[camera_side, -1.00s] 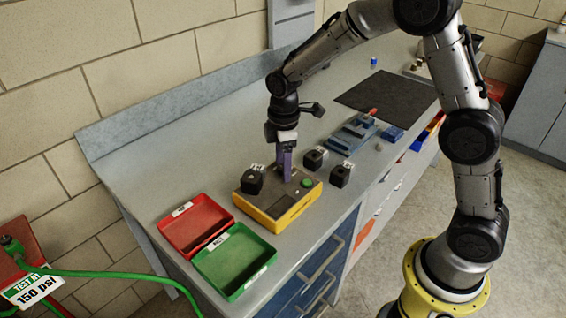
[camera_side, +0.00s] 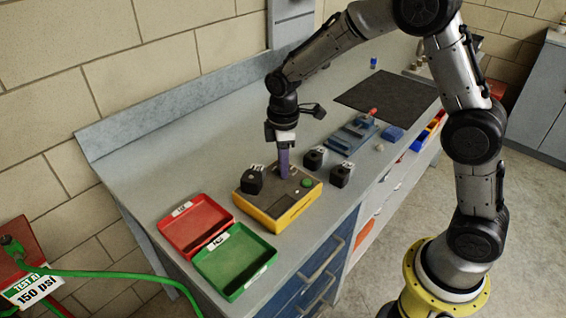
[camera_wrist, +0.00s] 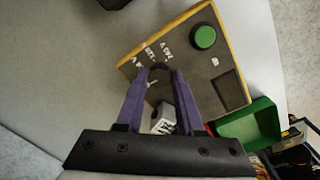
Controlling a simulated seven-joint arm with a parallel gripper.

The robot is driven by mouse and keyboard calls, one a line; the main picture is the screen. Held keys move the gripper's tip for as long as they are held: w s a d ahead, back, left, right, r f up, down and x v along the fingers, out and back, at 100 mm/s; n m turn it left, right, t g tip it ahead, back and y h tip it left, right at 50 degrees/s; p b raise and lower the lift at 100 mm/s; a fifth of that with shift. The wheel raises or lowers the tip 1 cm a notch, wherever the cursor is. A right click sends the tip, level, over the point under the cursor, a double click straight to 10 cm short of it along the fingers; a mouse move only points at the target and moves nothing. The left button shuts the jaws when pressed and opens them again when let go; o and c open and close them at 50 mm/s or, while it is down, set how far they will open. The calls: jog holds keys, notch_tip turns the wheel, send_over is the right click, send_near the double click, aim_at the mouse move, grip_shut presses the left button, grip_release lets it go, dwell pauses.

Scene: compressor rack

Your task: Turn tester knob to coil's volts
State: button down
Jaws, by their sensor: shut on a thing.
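The tester (camera_side: 268,212) is a yellow box with a grey top on the bench, and its face also shows in the wrist view (camera_wrist: 180,45). It has a green button (camera_side: 307,183) and a dark screen. My gripper (camera_side: 284,176) points down onto the tester top, its purple fingers shut on the dark tester knob (camera_wrist: 159,76). White volt marks (camera_wrist: 158,50) ring the knob; its pointer direction is unclear. A black coil (camera_side: 252,182) with a white label sits at the tester's left end; in the wrist view its white label (camera_wrist: 163,121) shows between the fingers.
Two more black labelled blocks (camera_side: 316,157) (camera_side: 341,175) stand behind the tester. A red tray (camera_side: 203,246) and a green tray (camera_side: 268,262) lie in front. The bench left of the tester is clear.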

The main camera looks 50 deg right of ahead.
jog(key=m, duration=0.8)
jog(key=shift+w+r, duration=0.1)
jog(key=shift+m, duration=0.4)
jog(key=c, duration=0.5)
grip_release()
jog(key=r, duration=1.3)
jog(key=shift+a+r, duration=0.3)
jog(key=shift+r, duration=0.1)
